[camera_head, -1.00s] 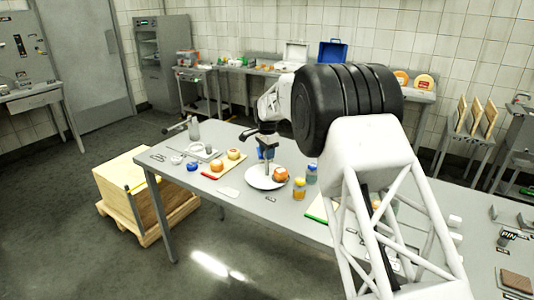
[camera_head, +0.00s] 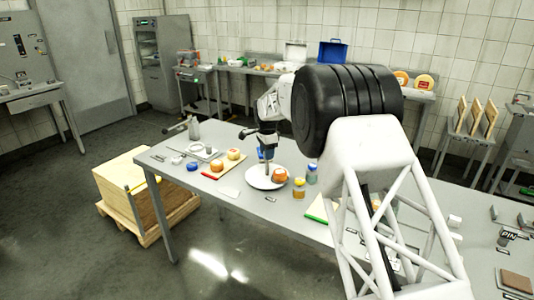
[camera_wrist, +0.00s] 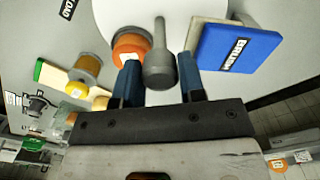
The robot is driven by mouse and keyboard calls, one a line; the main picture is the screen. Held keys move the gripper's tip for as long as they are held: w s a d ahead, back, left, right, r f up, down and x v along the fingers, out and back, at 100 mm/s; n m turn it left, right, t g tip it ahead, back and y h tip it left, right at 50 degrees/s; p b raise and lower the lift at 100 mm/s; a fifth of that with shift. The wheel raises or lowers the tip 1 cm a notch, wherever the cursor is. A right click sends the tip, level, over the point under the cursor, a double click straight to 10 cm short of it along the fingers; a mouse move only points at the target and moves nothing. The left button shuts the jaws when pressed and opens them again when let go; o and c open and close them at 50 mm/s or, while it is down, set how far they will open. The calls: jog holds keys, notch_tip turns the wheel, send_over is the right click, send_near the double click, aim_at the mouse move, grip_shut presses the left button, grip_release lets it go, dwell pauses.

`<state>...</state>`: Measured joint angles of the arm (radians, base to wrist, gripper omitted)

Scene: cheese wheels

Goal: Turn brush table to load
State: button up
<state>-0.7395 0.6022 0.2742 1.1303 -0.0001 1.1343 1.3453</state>
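The brush table is a white round disc (camera_head: 262,184) on the long grey table. In the wrist view, a blue block marked BRUSH (camera_wrist: 238,48) sits on a pale board by the disc. A grey upright peg with a thicker knob (camera_wrist: 159,68) stands out from the disc. An orange cheese wheel (camera_wrist: 130,46) is on the disc, also seen in the head view (camera_head: 280,175). A dark LOAD label (camera_wrist: 68,9) lies on the table beside the disc. My gripper (camera_wrist: 159,73) is over the disc, its blue fingers apart on both sides of the knob. Firm contact with the knob is not visible.
Jars (camera_head: 299,188) stand just right of the disc. A red board (camera_head: 222,168) with cheese wheels lies to its left. A green-edged board (camera_head: 320,208) is further right. A wooden crate (camera_head: 130,185) stands on the floor at the left.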

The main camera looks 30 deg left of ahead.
jog(key=o, duration=0.4)
jog(key=shift+r, duration=0.1)
jog(key=shift+r, duration=3.8)
